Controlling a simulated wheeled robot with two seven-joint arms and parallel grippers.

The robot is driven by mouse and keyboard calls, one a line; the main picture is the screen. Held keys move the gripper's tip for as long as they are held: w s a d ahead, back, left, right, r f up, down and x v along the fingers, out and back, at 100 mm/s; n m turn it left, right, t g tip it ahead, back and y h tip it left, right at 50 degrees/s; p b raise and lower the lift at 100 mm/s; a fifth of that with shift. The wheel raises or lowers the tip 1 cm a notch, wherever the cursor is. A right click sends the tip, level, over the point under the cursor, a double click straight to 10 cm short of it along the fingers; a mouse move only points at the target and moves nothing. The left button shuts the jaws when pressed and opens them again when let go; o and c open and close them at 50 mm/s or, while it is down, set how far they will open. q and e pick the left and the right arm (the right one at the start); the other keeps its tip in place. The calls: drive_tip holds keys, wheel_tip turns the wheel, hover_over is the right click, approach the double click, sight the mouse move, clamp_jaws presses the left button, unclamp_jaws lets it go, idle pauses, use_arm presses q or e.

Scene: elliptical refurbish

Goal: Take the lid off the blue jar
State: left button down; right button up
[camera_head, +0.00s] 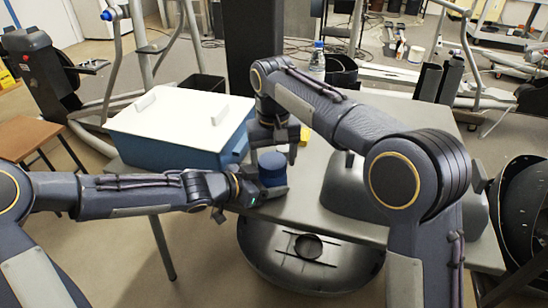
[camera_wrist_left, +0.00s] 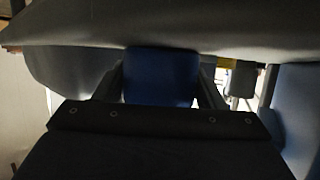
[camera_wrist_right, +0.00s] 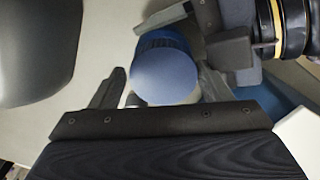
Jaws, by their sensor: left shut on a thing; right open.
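The blue jar (camera_head: 271,180) stands near the table's front edge, with its round blue lid (camera_head: 271,161) on top. My left gripper (camera_head: 266,193) is shut on the jar low down; the jar (camera_wrist_left: 160,75) shows between its fingers in the left wrist view. My right gripper (camera_head: 273,150) points down from above, open. In the right wrist view the lid (camera_wrist_right: 165,75) appears between and beyond the open fingers of my right gripper (camera_wrist_right: 160,90). I cannot tell whether those fingers are level with the lid. My left gripper's fingers (camera_wrist_right: 195,25) show past the jar there.
A blue bin with a white lid (camera_head: 180,118) stands on the table (camera_head: 310,190) left of the jar. A grey rounded object (camera_head: 340,190) is to the right, partly behind my right arm. A small yellow thing (camera_head: 304,135) and a clear bottle (camera_head: 317,62) stand behind.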

sight(273, 160)
drive_tip(key=r, duration=0.4)
drive_tip(key=shift+s+a+r, duration=0.15)
drive_tip(key=shift+a+r, duration=0.15)
drive_tip(key=shift+a, duration=0.05)
drive_tip(key=shift+d+r+m, duration=0.1)
drive_tip(key=shift+d+m, duration=0.05)
drive_tip(key=shift+m, duration=0.25)
drive_tip(key=shift+c, duration=0.4)
drive_tip(key=m, duration=0.2)
drive_tip(key=r+m, duration=0.1)
drive_tip(key=m, duration=0.1)
drive_tip(key=shift+d, duration=0.15)
drive_tip(key=m, duration=0.2)
drive_tip(key=r+m, duration=0.2)
drive_tip(key=m, duration=0.1)
drive_tip(key=shift+m, duration=0.3)
drive_tip(key=shift+f, duration=0.25)
wheel_tip(273, 160, down, 7)
drive_tip(key=shift+f, duration=0.2)
